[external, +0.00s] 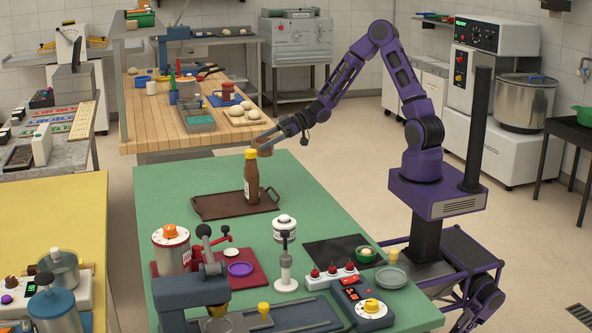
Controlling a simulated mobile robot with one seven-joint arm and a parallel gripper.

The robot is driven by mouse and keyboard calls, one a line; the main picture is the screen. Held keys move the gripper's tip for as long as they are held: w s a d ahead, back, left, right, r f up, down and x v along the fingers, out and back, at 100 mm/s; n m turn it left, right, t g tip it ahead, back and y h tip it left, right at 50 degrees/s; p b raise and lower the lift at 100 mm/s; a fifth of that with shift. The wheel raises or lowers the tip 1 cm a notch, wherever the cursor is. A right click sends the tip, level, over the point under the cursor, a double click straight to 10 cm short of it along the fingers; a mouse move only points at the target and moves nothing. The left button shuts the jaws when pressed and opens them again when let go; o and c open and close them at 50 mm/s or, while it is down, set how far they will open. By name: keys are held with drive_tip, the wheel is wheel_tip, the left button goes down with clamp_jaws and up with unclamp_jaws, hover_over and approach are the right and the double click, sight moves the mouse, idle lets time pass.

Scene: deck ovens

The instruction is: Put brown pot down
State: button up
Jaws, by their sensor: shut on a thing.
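My gripper (270,138) is at the end of the arm reaching in from the right, over the far part of the green table. It is shut on a small brown pot (265,151), which shows just below the fingers and is partly hidden by them. The pot is in the air, close to the right of the yellow cap of a brown bottle (251,184) in the picture. I cannot tell whether pot and bottle touch. The bottle stands upright on a dark brown tray (215,205) with handles.
The green table (310,208) has free room right of the tray and at its far end. Nearer are a white-lidded jar (284,230), a white stand (286,268), a dark mat (330,250) and a red board (247,273). A wooden bench (160,125) stands behind.

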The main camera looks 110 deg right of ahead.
drive_tip(key=a+n+g+y+p, duration=0.2)
drive_tip(key=a+n+y, duration=0.35)
drive_tip(key=a, duration=0.55)
drive_tip(key=s+a+f+n+g+y, duration=0.1)
drive_tip(key=s+a+f+n+y, duration=0.1)
drive_tip(key=a, duration=0.1)
drive_tip(key=s+a+f+n+g+y, duration=0.1)
drive_tip(key=s+a+f+n+g, duration=0.1)
drive_tip(key=s+a, duration=0.1)
drive_tip(key=s+a+f+n+g+y+p, duration=0.1)
drive_tip(key=s+a+f+n+y, duration=0.1)
drive_tip(key=s+a, duration=0.1)
drive_tip(key=shift+s+a+g+y, duration=0.1)
drive_tip(key=shift+a+g+y, duration=0.25)
drive_tip(key=shift+a, duration=0.55)
drive_tip(key=shift+f+b, duration=0.35)
drive_tip(key=shift+f, duration=1.9)
drive_tip(key=shift+f, duration=0.1)
drive_tip(key=o, duration=1.3)
